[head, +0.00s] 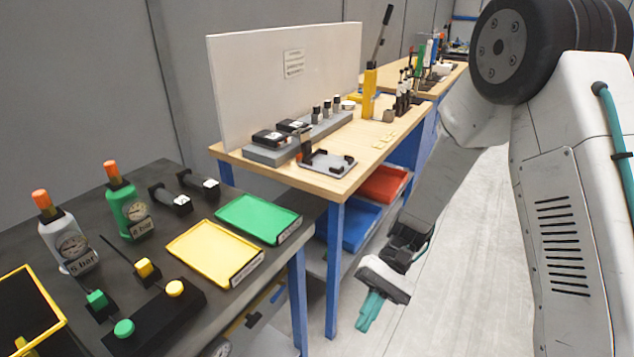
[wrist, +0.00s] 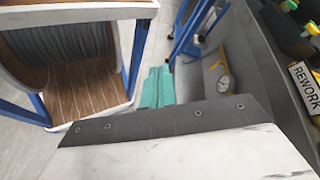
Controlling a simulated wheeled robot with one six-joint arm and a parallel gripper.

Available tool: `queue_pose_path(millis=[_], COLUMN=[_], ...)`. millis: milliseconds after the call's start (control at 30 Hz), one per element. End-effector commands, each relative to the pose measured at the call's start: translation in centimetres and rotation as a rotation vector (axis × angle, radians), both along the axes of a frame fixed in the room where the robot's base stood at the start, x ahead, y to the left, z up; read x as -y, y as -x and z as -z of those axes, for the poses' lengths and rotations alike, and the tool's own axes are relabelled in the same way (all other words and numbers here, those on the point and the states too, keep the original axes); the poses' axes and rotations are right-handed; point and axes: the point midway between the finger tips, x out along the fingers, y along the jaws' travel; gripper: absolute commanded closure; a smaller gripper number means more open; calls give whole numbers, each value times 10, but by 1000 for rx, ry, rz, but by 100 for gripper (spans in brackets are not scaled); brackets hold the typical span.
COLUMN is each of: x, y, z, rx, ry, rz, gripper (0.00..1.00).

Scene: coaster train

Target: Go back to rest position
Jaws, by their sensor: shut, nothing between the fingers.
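My gripper (head: 369,312) has teal fingers that point down. In the head view it hangs in the air over the pale floor, to the right of the dark table and in front of the wooden workbench. The fingers are together and hold nothing. In the wrist view the teal fingers (wrist: 157,88) show past a dark edge and a pale surface. My arm reaches down from the upper right of the head view.
The dark table (head: 208,317) bears a yellow tray (head: 213,252), a green tray (head: 258,217) and two gauge bottles. The wooden workbench (head: 348,188) holds a grey holder (head: 327,161); red (head: 384,182) and blue (head: 347,226) bins sit below. Floor (head: 465,270) at right is clear.

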Motion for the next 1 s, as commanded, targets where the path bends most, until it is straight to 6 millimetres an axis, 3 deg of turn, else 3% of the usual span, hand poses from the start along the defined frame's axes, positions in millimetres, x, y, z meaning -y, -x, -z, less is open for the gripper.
queue_pose_path(millis=[100,400,800,1000], x=[24,84,149,166], y=[10,40,88,112], z=[-36,-105,-176,-204], rx=[101,370,768,946], ry=[93,325,564,623], rz=[-45,-107,-103,-74], gripper=[100,100,100,100])
